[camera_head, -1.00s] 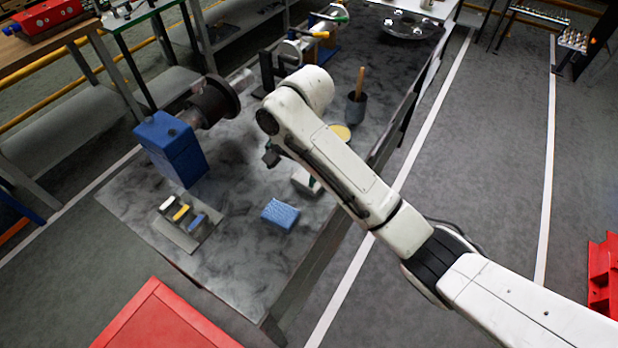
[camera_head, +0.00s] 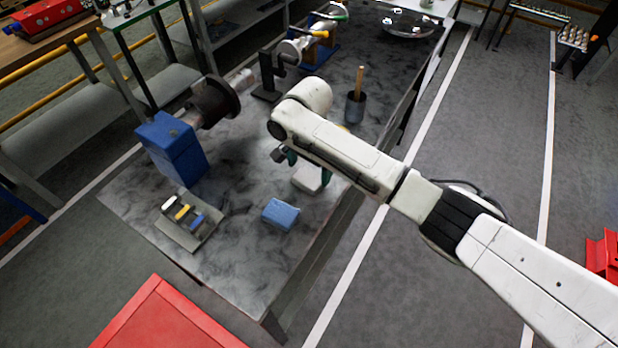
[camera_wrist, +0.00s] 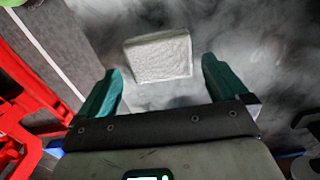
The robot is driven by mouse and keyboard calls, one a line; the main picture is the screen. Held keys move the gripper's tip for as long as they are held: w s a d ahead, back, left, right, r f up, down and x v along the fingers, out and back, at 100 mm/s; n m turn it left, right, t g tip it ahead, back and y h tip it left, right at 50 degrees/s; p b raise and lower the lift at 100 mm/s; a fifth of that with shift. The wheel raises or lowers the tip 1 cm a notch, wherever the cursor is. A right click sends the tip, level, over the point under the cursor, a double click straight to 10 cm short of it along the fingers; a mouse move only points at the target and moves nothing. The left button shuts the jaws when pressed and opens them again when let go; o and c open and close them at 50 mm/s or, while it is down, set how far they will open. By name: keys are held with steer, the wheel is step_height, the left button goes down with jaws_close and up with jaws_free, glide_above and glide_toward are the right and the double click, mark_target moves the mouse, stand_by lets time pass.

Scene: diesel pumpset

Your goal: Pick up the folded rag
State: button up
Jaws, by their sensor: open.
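The folded rag appears to be the pale, whitish block with a soft, cloth-like surface (camera_head: 308,177) on the grey work table (camera_head: 240,265). In the wrist view the pale rag (camera_wrist: 158,57) lies flat, ahead of and between my two green fingertips. My gripper (camera_wrist: 160,80) is open, with nothing between its fingers. In the head view my gripper (camera_head: 289,156) hangs just above and beside the rag, partly hidden by my arm. The rag and fingers look apart.
A light blue block (camera_head: 281,214) lies nearer on the table. A tray with coloured pieces (camera_head: 187,222) and a blue machine (camera_head: 172,147) stand to the left. A dark cup with a wooden handle (camera_head: 355,107) stands behind. The table's right edge is close.

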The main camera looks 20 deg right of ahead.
mark_target(309, 177)
steer(key=shift+f, duration=1.5)
steer(key=c, duration=0.8)
